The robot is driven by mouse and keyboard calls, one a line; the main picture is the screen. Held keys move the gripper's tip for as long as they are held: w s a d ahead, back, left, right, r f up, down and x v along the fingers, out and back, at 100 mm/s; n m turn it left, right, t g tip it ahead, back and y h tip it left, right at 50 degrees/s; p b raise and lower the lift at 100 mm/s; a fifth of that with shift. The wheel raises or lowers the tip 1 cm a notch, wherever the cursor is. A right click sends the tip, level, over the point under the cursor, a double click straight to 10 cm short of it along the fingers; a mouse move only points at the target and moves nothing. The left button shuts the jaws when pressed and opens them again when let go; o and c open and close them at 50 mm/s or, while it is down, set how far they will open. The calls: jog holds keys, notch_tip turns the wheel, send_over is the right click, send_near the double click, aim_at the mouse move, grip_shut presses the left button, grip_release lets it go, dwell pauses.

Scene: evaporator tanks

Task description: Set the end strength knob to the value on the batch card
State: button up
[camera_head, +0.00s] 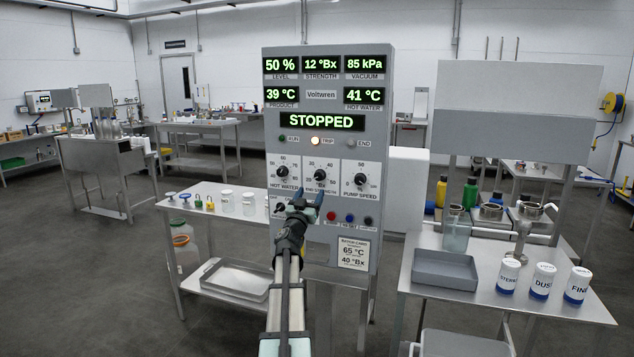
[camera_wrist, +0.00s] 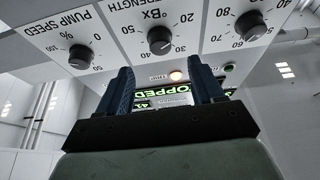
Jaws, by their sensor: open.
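The end strength knob (camera_head: 320,175) is a black dial in the middle of three on the grey panel, also in the wrist view (camera_wrist: 160,40), where the picture is upside down. Its scale shows 20, 30 and 40 °Bx; I cannot read its pointer surely. The batch card (camera_head: 353,262) low on the panel reads 65 °C and 40 °Bx. My gripper (camera_head: 308,196) is open and empty just below the knob, its two blue fingers apart. In the wrist view the fingers (camera_wrist: 164,84) show either side of the display, the knob beyond them, seemingly untouched.
The hot water knob (camera_head: 282,171) and pump speed knob (camera_head: 361,180) flank it closely. Below are a red button (camera_head: 331,216) and other small buttons. The display (camera_head: 309,122) reads STOPPED; the trip lamp (camera_head: 315,140) glows. A grey tray (camera_head: 444,268) and labelled jars stand right.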

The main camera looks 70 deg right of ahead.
aim_at(318, 178)
jog(key=x, duration=0.8)
jog(key=shift+d, duration=0.1)
jog(key=c, duration=1)
